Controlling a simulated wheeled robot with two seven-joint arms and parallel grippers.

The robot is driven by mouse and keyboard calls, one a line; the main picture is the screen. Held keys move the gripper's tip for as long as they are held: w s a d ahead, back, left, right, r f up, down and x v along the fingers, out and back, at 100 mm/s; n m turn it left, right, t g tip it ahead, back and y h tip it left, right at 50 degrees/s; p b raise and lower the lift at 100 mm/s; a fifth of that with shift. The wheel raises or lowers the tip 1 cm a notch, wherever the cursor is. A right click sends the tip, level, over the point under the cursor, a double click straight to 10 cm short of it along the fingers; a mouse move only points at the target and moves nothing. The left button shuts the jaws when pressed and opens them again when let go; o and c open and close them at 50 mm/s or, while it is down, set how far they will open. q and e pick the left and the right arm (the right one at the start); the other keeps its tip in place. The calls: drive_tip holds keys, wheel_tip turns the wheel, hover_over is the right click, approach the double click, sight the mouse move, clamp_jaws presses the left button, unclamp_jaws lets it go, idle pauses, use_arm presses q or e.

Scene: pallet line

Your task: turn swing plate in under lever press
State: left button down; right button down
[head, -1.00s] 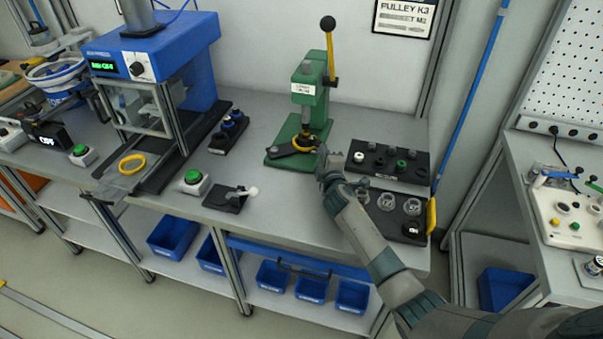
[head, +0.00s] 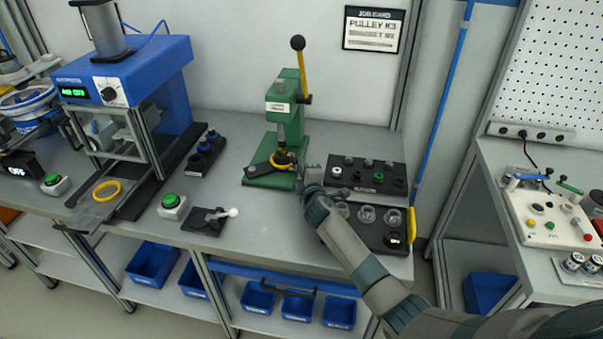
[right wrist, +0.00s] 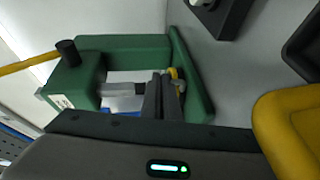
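The green lever press (head: 283,110) stands at the back of the bench, its lever with a black knob pointing up. The dark swing plate (head: 260,168) lies low at the press base, reaching out to the left. A yellow ring (head: 283,159) sits at the plate's right part, under the ram; it also shows in the right wrist view (right wrist: 175,75). My right gripper (head: 304,170) is at the right front of the press base. In the right wrist view its fingers (right wrist: 163,85) are close together beside the ring, hiding the plate; I see nothing between them. My left gripper is out of view.
A black tray with small parts (head: 368,172) and a second tray with clear cups (head: 368,215) lie right of the press, close to my right arm. A blue press (head: 130,70) stands at the left.

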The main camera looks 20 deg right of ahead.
drive_tip(key=shift+w+d+r, duration=0.1)
drive_tip(key=shift+d+r, duration=0.05)
drive_tip(key=shift+r, duration=0.7)
drive_tip(key=s+d+r+b, duration=0.2)
drive_tip(key=s+d+r, duration=0.4)
drive_tip(key=s+r, duration=0.3)
drive_tip(key=shift+s+d, duration=0.3)
drive_tip(key=shift+d, duration=0.05)
